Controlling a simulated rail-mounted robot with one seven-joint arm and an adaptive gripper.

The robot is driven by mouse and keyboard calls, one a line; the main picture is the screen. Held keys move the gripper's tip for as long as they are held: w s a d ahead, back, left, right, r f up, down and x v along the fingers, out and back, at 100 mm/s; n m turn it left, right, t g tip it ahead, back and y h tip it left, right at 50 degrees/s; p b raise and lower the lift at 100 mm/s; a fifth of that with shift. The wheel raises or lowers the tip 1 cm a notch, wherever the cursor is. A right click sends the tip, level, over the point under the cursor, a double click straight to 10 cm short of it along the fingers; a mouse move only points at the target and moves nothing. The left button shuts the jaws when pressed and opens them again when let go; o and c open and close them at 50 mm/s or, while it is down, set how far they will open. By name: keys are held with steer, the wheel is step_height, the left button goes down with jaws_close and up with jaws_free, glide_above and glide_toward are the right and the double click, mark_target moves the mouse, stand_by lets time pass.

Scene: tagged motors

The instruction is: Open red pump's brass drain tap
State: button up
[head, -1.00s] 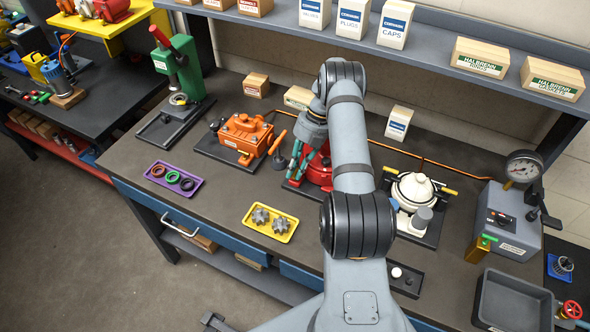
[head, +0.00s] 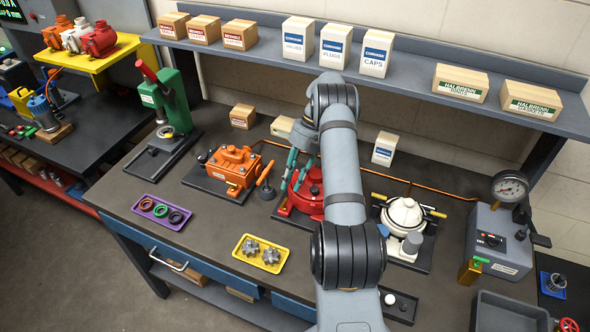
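The red pump (head: 309,196) stands on a dark base on the bench in the head view, between the orange pump and the white pump. My arm covers its right side. Its brass drain tap cannot be made out. My gripper (head: 295,184), with teal fingers, points down at the left side of the red pump, close to its body. Two fingers show, but their tips are small against the pump. I cannot tell whether they touch it or hold anything.
The orange pump (head: 234,165) with an upright lever stands to the left. The white pump (head: 404,215) stands to the right, near a grey gauge box (head: 498,235). A yellow tray (head: 260,253) lies in front. A shelf with boxes (head: 376,54) runs behind. A copper pipe crosses the bench's back.

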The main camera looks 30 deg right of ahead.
mark_target(283, 203)
steer(key=shift+v, duration=2.3)
steer(key=x, duration=1.2)
steer(key=shift+a+f, duration=0.1)
